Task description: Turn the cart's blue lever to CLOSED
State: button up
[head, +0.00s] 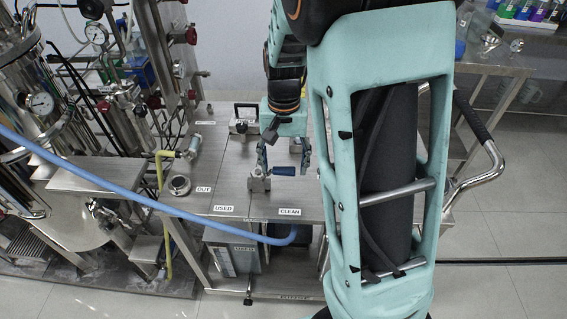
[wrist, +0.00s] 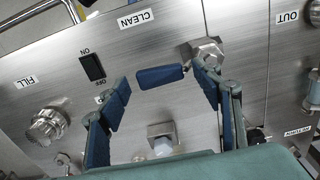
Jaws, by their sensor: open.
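The cart's blue lever (head: 284,170) lies over the steel top near the CLEAN label, its handle reaching right from a metal valve body (head: 258,182). In the wrist view the blue lever (wrist: 161,76) points left from the valve body (wrist: 206,52). My gripper (head: 283,158) is open above the cart top. In the wrist view my gripper (wrist: 163,86) has one finger on each side of the lever handle, with visible gaps; the right finger is close to the valve body. I cannot read any OPEN or CLOSED marking.
A blue hose (head: 110,187) crosses the cart's front left. The wrist view shows an ON/OFF switch (wrist: 92,67), a FILL knob (wrist: 48,126) and a square metal fitting (wrist: 162,138). Vessels and pipes crowd the left; floor (head: 510,200) is clear at right.

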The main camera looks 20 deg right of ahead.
jog(key=shift+d+f, duration=0.1)
jog(key=c, duration=1.6)
jog(key=shift+o, duration=0.2)
